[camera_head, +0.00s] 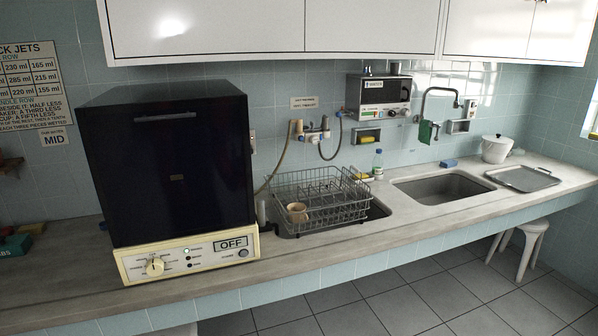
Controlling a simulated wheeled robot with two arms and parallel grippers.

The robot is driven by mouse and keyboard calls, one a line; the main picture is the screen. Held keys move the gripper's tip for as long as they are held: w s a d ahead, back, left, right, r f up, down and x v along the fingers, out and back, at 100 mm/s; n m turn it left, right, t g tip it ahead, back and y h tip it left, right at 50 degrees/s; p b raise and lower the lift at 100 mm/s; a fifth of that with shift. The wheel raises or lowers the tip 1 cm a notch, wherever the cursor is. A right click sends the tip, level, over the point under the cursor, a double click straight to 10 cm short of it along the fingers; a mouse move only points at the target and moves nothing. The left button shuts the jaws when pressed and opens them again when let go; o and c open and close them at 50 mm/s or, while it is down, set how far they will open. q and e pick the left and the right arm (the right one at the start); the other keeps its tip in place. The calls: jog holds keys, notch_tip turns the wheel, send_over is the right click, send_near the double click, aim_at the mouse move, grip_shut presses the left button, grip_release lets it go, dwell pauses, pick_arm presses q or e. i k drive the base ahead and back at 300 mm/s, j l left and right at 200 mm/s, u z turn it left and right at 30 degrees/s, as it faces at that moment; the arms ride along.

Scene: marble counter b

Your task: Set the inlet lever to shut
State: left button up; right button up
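A small wall-mounted valve assembly (314,136) is on the tiled wall behind the dish rack, below a small printed sign (304,102). Neither of my grippers is in view.
A wire dish rack (345,212) with a tan cup (297,211) stands in front of the valve assembly. The machine, with an OFF display, stands at the left. A bottle (378,164), a sink (441,189) and a metal tray (522,178) lie to the right. White cupboards hang above.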

aim_at(338, 114)
jog(key=i+z, duration=0.2)
jog(key=i, duration=0.25)
jog(key=i+j+z, duration=0.25)
jog(key=i, duration=0.2)
